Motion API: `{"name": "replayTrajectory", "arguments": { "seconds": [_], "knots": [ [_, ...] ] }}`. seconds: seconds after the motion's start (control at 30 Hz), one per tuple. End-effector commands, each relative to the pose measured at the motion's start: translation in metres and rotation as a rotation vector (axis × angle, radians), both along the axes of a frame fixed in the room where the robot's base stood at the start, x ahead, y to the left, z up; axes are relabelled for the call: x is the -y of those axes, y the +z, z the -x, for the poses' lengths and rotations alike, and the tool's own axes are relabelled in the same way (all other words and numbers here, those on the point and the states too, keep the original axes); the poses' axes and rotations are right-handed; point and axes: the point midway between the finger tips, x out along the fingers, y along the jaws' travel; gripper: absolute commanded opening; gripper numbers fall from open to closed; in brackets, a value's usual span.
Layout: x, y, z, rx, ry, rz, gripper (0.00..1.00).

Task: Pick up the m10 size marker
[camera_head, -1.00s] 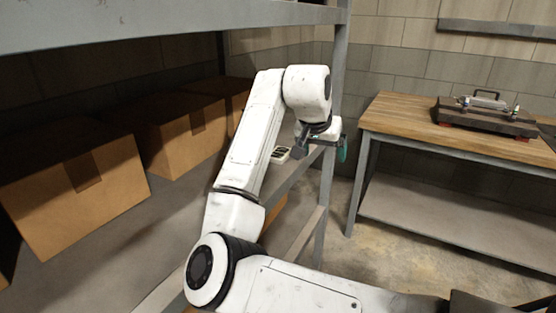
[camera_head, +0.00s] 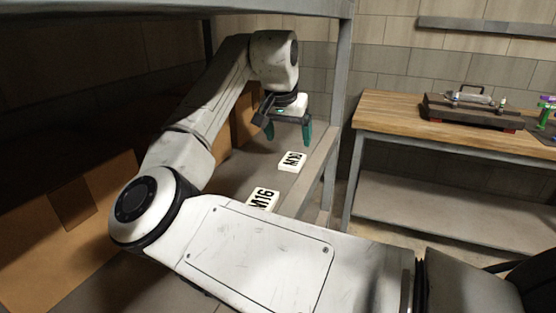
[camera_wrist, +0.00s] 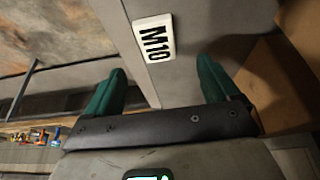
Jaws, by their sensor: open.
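The M10 size marker (camera_head: 292,162) is a white block with black lettering. It lies on the grey shelf (camera_head: 240,165) near its front edge. In the wrist view the M10 marker (camera_wrist: 154,48) lies ahead of the fingertips, in line with the gap between them. My gripper (camera_head: 288,140) is open and empty, with teal fingers pointing down, a little above and behind the marker. In the wrist view my gripper (camera_wrist: 162,80) shows both fingers spread apart. They do not touch the marker. A similar white M16 marker (camera_head: 262,200) lies nearer on the same shelf.
Cardboard boxes (camera_head: 60,225) stand along the back of the shelf. A shelf upright (camera_head: 339,110) rises to the right of my gripper. A wooden-topped workbench (camera_head: 395,112) with a dark tool fixture (camera_head: 475,112) stands at the right, across open floor.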

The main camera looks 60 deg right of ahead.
Motion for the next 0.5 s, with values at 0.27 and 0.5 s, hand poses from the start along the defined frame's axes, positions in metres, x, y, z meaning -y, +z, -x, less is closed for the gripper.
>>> {"name": "replayTrajectory", "arguments": {
  "seconds": [0.27, 0.5],
  "knots": [
    [0.008, -0.023, 0.000, -0.002, -0.001, -0.002, 0.88],
    [0.014, -0.054, 0.006, -0.001, 0.000, -0.003, 0.88]
  ]
}}
